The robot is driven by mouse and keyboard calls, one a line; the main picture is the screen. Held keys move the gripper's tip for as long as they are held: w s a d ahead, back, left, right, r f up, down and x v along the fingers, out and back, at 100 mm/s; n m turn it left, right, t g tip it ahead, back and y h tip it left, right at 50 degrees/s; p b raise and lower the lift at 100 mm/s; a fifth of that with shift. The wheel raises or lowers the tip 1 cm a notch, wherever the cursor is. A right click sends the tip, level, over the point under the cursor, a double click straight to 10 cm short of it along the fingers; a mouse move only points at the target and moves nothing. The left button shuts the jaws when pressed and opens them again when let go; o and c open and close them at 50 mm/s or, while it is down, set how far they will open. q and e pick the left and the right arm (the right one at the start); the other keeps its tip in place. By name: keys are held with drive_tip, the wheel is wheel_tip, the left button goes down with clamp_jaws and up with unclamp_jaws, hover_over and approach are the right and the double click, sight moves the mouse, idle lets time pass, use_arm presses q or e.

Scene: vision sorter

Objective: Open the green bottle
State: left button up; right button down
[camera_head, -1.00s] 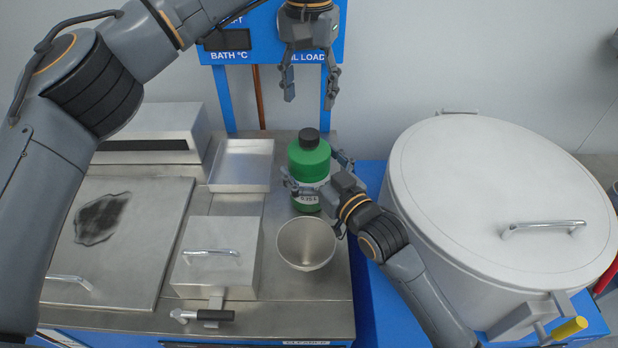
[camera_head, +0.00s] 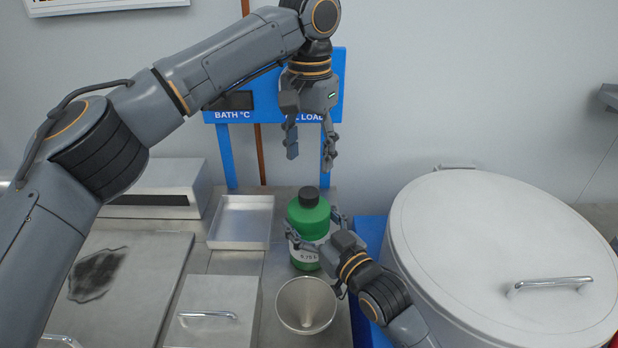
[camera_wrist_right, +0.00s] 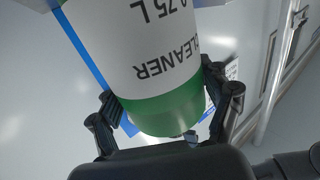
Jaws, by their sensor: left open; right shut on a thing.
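The green bottle (camera_head: 308,217) stands upright with its black cap (camera_head: 309,196) on, at the back right of the steel counter. My right gripper (camera_head: 313,238) is shut around the bottle's body. In the right wrist view the bottle (camera_wrist_right: 170,112) shows its white "CLEANER" label and green lower part between the two fingers. My left gripper (camera_head: 311,152) is open and empty. It points down in the air above the black cap, with a gap between them.
A metal funnel or cup (camera_head: 306,305) stands in front of the bottle. A shallow steel tray (camera_head: 241,222) is left of it. A large white lidded drum (camera_head: 480,225) fills the right side. A blue display panel (camera_head: 230,102) stands behind my left gripper.

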sight(309, 192)
use_arm(q)
drive_tip(key=m, duration=0.3)
drive_tip(key=shift+m, duration=0.4)
drive_tip(key=m, duration=2.9)
drive_tip(key=shift+f+m, duration=0.35)
drive_tip(key=shift+m, duration=0.05)
wheel_tip(309, 192, down, 7)
drive_tip(key=shift+f, duration=0.15)
